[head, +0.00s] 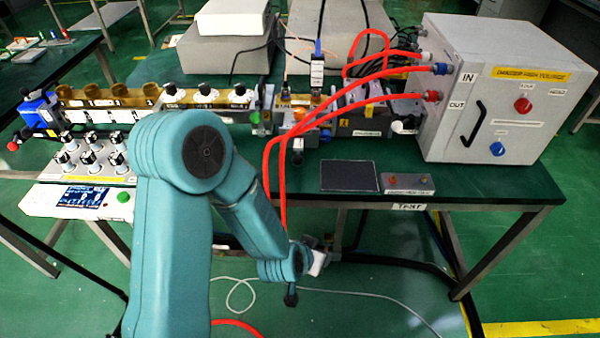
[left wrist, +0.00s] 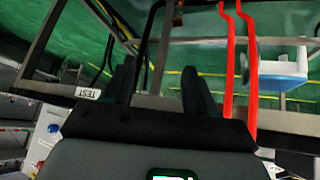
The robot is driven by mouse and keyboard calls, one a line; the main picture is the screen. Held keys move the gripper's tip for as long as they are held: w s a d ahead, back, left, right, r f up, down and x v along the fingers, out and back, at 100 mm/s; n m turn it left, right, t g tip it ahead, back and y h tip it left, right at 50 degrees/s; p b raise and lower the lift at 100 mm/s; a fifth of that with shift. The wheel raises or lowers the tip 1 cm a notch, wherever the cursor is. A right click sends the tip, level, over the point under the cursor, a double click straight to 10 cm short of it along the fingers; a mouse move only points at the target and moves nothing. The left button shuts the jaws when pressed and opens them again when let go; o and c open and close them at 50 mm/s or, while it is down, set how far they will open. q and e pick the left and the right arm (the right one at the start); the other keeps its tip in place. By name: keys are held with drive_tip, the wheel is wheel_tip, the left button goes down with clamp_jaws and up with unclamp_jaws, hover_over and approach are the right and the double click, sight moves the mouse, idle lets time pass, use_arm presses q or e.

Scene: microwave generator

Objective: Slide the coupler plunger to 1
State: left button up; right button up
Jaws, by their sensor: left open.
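The brass waveguide line (head: 100,97) runs along the back of the green bench. Its orange coupler section (head: 297,115) stands right of centre, with a silver knob (head: 297,146) hanging at its front and an upright labelled piece with a blue top (head: 316,72) above it. I cannot tell which part is the plunger, and its scale marks are too small to read. My left gripper (head: 291,298) hangs below the bench's front edge, well away from the coupler. In the left wrist view its two dark fingers (left wrist: 159,66) are apart with nothing between them. My right gripper is not in view.
Red hoses (head: 281,180) loop down past the bench front beside my left forearm. A grey generator box (head: 490,90) stands at the right. A dark pad (head: 348,176) and a small button box (head: 407,183) lie near the front edge. A display unit (head: 82,198) is at the left.

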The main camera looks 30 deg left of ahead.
use_arm(q)
wheel_tip(320, 180, up, 2)
drive_tip(key=w+a+r+t+y+b, duration=0.1)
drive_tip(key=w+a+t+y+b, duration=0.1)
drive_tip(key=w+a+b, duration=0.15)
drive_tip(key=n+t+y+b, duration=0.45)
drive_tip(key=t+b, duration=0.25)
drive_tip(key=b, duration=1.2)
approach(296, 165)
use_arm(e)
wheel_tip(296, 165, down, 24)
use_arm(q)
drive_tip(key=shift+n+h, duration=0.25)
drive_tip(key=p+x, duration=1)
drive_tip(key=p, duration=0.2)
drive_tip(key=shift+w+a+r+p, duration=0.2)
drive_tip(key=shift+w+p, duration=0.1)
drive_tip(key=shift+p, duration=0.1)
drive_tip(key=shift+w+a, duration=0.2)
drive_tip(key=shift+w, duration=0.25)
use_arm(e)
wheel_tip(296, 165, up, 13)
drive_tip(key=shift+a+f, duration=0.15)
